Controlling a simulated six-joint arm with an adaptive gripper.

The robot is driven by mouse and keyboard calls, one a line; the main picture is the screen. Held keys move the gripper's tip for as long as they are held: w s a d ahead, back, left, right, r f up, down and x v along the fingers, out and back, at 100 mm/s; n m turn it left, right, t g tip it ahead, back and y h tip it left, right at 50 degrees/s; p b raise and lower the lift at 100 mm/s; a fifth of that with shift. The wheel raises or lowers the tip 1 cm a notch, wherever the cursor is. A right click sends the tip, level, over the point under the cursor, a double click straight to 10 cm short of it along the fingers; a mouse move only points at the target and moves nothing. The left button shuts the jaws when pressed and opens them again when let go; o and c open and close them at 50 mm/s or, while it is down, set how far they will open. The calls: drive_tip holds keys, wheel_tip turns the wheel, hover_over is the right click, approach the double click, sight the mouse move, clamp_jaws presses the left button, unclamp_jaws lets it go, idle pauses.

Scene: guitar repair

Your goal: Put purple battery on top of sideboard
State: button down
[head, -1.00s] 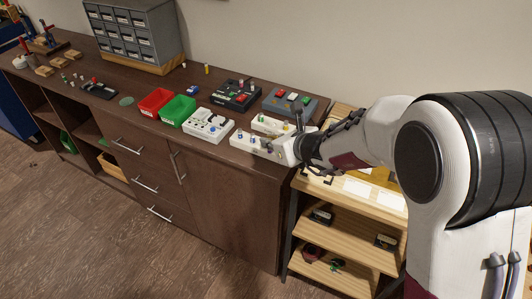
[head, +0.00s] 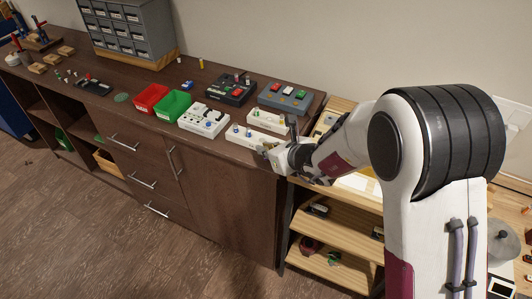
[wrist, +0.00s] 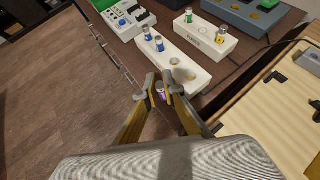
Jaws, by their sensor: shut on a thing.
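The purple battery (wrist: 161,93) shows as a small purple piece between the fingers of my gripper (wrist: 160,80) in the wrist view; the fingers hide much of it. My gripper is shut on it, beside the front side of a white holder (wrist: 190,74) with blue batteries and empty round wells. In the head view my gripper (head: 266,149) is at the right front end of the dark brown sideboard (head: 228,193), near its top edge. The battery cannot be made out in the head view.
Several device boxes, a red bin (head: 151,98), a green bin (head: 173,105) and a grey drawer cabinet (head: 128,30) stand on the sideboard. A second white holder (wrist: 205,37) is behind the first. A light wooden shelf (head: 340,228) adjoins on the right. Bare top shows near the front left.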

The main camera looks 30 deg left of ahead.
drive_tip(key=shift+f, duration=1)
drive_tip(key=shift+f, duration=0.1)
drive_tip(key=c, duration=2.4)
unclamp_jaws()
drive_tip(key=shift+c, duration=0.2)
drive_tip(key=v, duration=1.2)
drive_tip(key=shift+r, duration=0.2)
